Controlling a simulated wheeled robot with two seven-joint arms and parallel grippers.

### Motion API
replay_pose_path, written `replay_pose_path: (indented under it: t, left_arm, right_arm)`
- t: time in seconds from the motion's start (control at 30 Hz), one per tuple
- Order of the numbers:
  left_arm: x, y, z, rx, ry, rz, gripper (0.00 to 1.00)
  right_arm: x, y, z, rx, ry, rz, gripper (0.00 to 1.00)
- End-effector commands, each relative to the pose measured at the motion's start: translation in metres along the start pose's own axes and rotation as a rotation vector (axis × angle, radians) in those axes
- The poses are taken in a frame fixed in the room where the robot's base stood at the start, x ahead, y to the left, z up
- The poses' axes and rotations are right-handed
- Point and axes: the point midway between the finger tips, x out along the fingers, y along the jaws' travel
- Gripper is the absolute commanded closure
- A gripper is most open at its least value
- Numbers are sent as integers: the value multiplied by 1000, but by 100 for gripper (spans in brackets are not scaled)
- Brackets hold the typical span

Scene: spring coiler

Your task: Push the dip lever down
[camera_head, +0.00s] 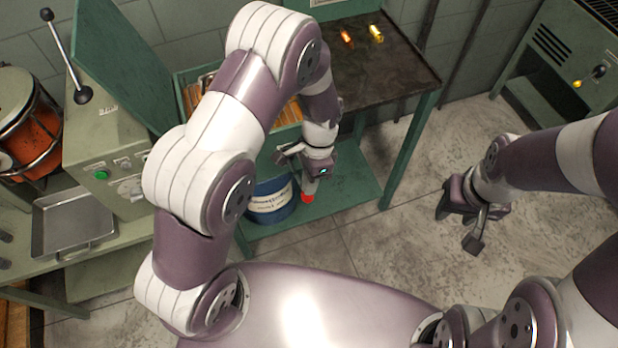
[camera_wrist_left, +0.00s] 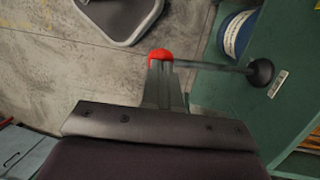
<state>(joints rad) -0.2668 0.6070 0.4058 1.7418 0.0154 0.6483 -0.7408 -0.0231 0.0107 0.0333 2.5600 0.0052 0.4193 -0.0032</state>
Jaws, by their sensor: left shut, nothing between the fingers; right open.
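A lever with a red knob (camera_wrist_left: 160,55) and a thin grey rod (camera_wrist_left: 212,67) shows in the left wrist view. Its rod runs right, roughly level in the picture, to a black round pivot (camera_wrist_left: 262,72) on a green cabinet, with a small unreadable label beside it. The red knob also shows in the head view (camera_head: 307,197). My left gripper (camera_wrist_left: 163,75) is shut and empty, its tips right at the red knob; I cannot tell whether they touch. In the head view my left gripper (camera_head: 310,186) points downward. My right gripper (camera_head: 461,224) is open and empty above the floor.
Another lever (camera_head: 66,55) stands on the green machine (camera_head: 105,150) at the left. A blue drum (camera_head: 271,200) sits on the low green shelf (camera_head: 345,185). A dark-topped table (camera_head: 385,62) holds two small coloured pieces. A metal tray (camera_head: 72,225) lies at left.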

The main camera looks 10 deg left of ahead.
Motion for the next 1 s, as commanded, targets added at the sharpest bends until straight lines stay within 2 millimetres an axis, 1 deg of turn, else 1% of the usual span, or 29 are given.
replay_pose_path:
  t: [0.03,0.17,0.3,0.5,0.7,0.8,1.0]
  left_arm:
    - [8,3,-1,0,-3,-20,100]
    - [25,9,-4,-13,-3,-104,100]
    - [50,15,-9,-32,-3,-210,100]
    - [85,18,-15,-38,-4,-202,100]
    - [117,16,-21,-39,-5,-201,100]
    - [130,14,-23,-38,-5,-201,100]
    - [148,8,-28,-40,-4,-202,100]
  right_arm:
    - [6,0,1,0,0,0,57]
    - [16,0,2,0,0,0,57]
    - [31,0,4,0,0,0,57]
    - [51,0,6,0,0,0,57]
    - [68,0,8,0,0,0,57]
    - [76,0,9,0,0,0,57]
    - [86,0,10,0,0,0,57]
